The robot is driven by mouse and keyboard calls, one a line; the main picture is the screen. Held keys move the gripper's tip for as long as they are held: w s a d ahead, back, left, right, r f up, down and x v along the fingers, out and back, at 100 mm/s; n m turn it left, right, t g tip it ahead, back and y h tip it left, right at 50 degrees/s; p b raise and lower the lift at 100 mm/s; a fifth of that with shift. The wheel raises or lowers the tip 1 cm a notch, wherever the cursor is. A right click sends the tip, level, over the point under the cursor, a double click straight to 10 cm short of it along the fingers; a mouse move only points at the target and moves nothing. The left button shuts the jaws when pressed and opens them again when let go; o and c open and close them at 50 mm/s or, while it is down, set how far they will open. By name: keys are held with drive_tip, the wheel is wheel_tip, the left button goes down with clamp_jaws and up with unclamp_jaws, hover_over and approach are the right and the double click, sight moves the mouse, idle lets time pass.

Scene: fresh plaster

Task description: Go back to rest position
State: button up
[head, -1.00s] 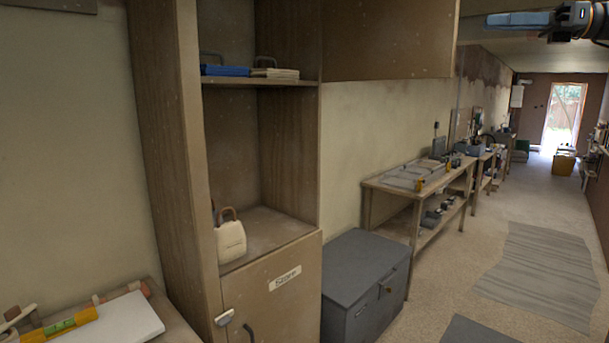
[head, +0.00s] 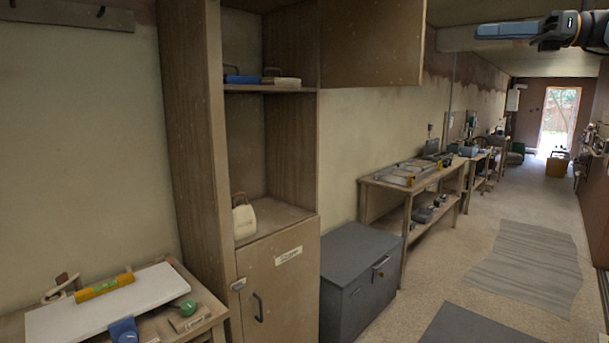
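Part of my own arm (head: 570,31) shows at the top right edge in the head view, a dark joint with a blue-grey link reaching left from it. It hangs high, above the far end of the room, and touches nothing that I can see.
A tall wooden cupboard (head: 190,130) stands centre-left with its upper door (head: 370,45) open. A grey chest (head: 345,275) is beside it. A table with a white board (head: 60,318) is at lower left.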

drive_tip(key=w+a+f+h+b, duration=0.1)
drive_tip(key=w+a+f+h, duration=0.15)
drive_tip(key=f, duration=0.55)
drive_tip(key=w+a+f+h+b, duration=0.1)
drive_tip(key=w+a+f, duration=0.25)
drive_tip(key=f, duration=0.45)
drive_tip(key=w+a+f+h+b, duration=0.1)
drive_tip(key=w+a+f+h, duration=0.2)
drive_tip(key=f, duration=0.6)
drive_tip(key=s+a+f+n+g+h+b, duration=0.1)
drive_tip(key=s+a+f+n+g+h, duration=0.2)
drive_tip(key=f, duration=0.7)
drive_tip(key=s+a+f+n+b, duration=0.2)
drive_tip(key=s+a+f, duration=0.3)
drive_tip(key=f, duration=0.5)
drive_tip(key=s+a+f+n+g+h+b, duration=0.1)
drive_tip(key=s+a+f+n+h+b, duration=0.1)
drive_tip(key=s+f+n, duration=0.7)
drive_tip(key=s+a+f+n+g+h+b, duration=0.1)
drive_tip(key=s+f+n, duration=0.7)
drive_tip(key=s+f, duration=0.8)
drive_tip(key=s+a+h+b, duration=0.1)
drive_tip(key=a+h, duration=0.1)
drive_tip(key=h, duration=0.1)
drive_tip(key=shift+s+a+f+n+g+h, duration=0.2)
drive_tip(key=shift+a+f+n+g+h, duration=0.15)
drive_tip(key=shift+a+n+g, duration=0.05)
